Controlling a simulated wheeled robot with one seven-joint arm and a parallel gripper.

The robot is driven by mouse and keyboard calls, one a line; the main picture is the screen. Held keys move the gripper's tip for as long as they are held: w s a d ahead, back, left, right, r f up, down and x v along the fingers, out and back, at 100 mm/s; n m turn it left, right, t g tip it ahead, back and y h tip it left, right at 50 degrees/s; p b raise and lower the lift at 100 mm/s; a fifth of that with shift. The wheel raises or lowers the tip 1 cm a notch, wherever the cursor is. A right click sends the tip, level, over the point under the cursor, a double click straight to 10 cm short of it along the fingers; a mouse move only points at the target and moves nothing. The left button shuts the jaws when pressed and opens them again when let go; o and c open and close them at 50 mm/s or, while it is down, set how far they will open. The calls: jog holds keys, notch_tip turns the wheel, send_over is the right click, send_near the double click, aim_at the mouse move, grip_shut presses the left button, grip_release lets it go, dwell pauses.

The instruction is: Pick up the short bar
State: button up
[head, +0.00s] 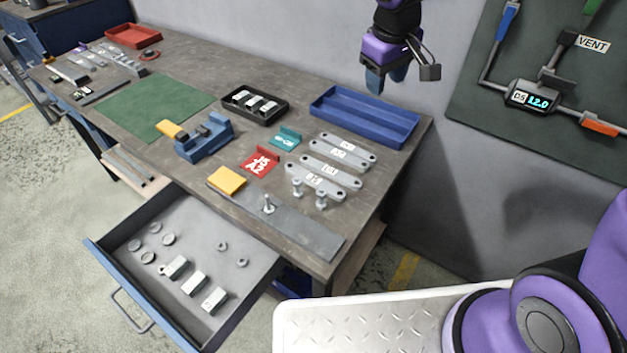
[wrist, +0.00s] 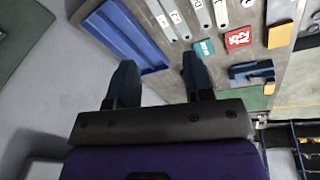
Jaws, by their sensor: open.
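Several flat grey bars with rounded ends, holes and white labels lie side by side on the bench. The rearmost bar (head: 346,149) and the frontmost bar (head: 318,187) show in the head view. The labels are too small to read, and I cannot tell which bar is the short one. Some bars also show at the top of the wrist view (wrist: 180,18). My gripper (head: 387,80) is open and empty, high above the bench's back right corner, apart from the bars. Its two fingers also show in the wrist view (wrist: 158,72).
A blue tray (head: 366,101) lies behind the bars. Upright bolts (head: 321,198) stand at their front. Red (head: 260,161) and teal (head: 286,138) labelled pieces, a blue vise (head: 204,140) and a black bin (head: 228,103) are to the left. An open drawer (head: 135,222) juts out in front.

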jog(key=w+a+f+n+g, duration=0.1)
jog(key=w+a+f+n, duration=0.15)
jog(key=a+f, duration=0.5)
jog(key=n+g, duration=0.1)
send_over(314, 178)
jog(key=shift+y, duration=0.4)
notch_tip(314, 178, down, 17)
jog(key=shift+w+r, duration=0.1)
jog(key=shift+f, duration=3.15)
jog(key=shift+s, duration=0.2)
jog(key=shift+c, duration=0.5)
jog(key=c, duration=0.7)
jog(key=shift+r, duration=0.1)
